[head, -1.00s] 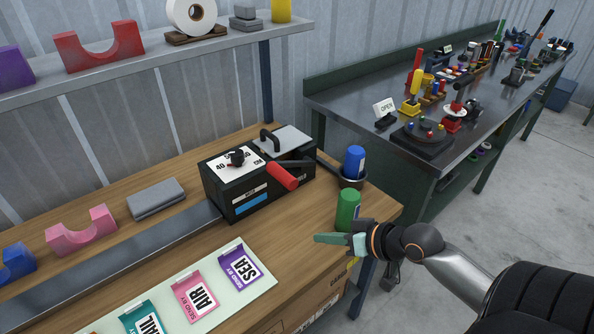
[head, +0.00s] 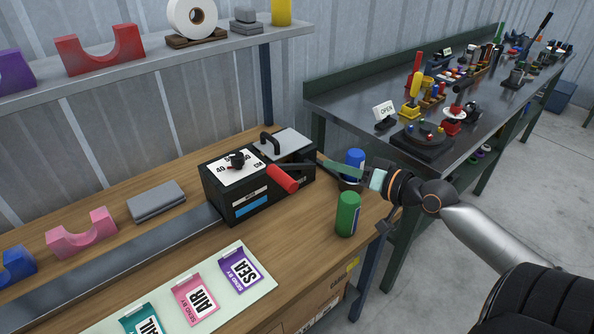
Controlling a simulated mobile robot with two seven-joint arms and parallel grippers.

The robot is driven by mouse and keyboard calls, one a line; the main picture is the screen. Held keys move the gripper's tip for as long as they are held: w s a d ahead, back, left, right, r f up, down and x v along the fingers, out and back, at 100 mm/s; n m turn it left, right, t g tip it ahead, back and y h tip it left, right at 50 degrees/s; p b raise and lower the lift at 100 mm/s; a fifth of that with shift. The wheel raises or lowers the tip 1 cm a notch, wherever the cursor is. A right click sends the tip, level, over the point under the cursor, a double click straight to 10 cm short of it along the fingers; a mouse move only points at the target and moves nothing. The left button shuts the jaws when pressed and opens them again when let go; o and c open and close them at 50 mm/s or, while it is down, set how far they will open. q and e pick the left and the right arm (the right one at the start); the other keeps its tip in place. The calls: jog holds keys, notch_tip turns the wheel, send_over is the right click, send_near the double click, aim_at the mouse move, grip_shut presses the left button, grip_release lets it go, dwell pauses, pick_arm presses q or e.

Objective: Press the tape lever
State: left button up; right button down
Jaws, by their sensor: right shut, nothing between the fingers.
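The tape dispenser is a black box (head: 236,206) with a dial on a white top plate, standing on the wooden bench. Its lever ends in a red handle (head: 283,179) that points toward the front right. My right gripper (head: 326,163) is shut and empty. Its pale green fingers point left, with their tips close to the lever arm behind the red handle; I cannot tell whether they touch. My left gripper is out of view.
A blue can (head: 355,160) in a dark cup stands just behind my right gripper's fingers. A green can (head: 347,214) stands in front of them near the bench edge. A label board (head: 262,290) lies at the front, and a shelf (head: 215,52) runs above.

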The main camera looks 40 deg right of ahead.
jog(key=w+a+f+p, duration=0.2)
jog(key=w+a+f, duration=0.2)
jog(key=w, duration=0.4)
jog(key=shift+w+a+f, duration=0.2)
jog(key=shift+w+f, duration=0.1)
jog(key=shift+f, duration=0.25)
